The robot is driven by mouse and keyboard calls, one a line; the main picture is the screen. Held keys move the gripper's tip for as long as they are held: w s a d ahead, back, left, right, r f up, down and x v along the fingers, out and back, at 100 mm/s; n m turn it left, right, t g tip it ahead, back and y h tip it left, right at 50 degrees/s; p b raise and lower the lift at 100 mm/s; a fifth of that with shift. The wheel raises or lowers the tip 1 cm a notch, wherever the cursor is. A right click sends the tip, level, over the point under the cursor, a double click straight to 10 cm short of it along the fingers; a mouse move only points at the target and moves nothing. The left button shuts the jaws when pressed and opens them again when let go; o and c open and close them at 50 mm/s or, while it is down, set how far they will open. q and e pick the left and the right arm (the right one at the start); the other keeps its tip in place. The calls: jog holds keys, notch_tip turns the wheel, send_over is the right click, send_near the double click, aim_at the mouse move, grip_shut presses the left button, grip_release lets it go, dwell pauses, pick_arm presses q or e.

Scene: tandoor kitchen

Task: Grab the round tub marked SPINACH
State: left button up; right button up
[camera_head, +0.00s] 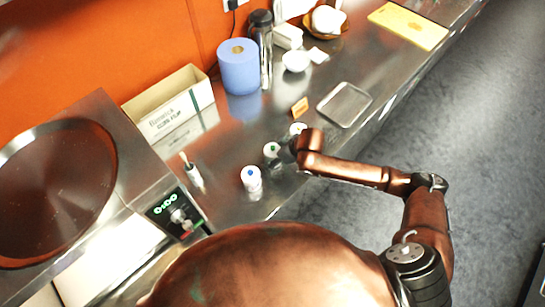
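Three small white round tubs stand in a row near the counter's front edge. One has a blue spot on top (251,174), one has a green spot (271,149), and one (297,128) is partly hidden behind my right arm. Their labels are too small to read, so I cannot tell which says SPINACH. My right arm reaches in from the right, and its end, with the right gripper (294,147), is just right of the green-spotted tub. Its fingers are not clear, and I cannot tell if it touches a tub. My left gripper is not in view.
A steel tray (344,104) and a small orange card (299,107) lie behind the tubs. A small brush-like item (194,177) stands left, beside the round cooker (55,190).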

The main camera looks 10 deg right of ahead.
jog(key=shift+w+a+f, duration=0.1)
jog(key=shift+f, duration=0.1)
jog(key=shift+c, duration=0.7)
jog(key=shift+r, duration=0.1)
jog(key=c, duration=1.4)
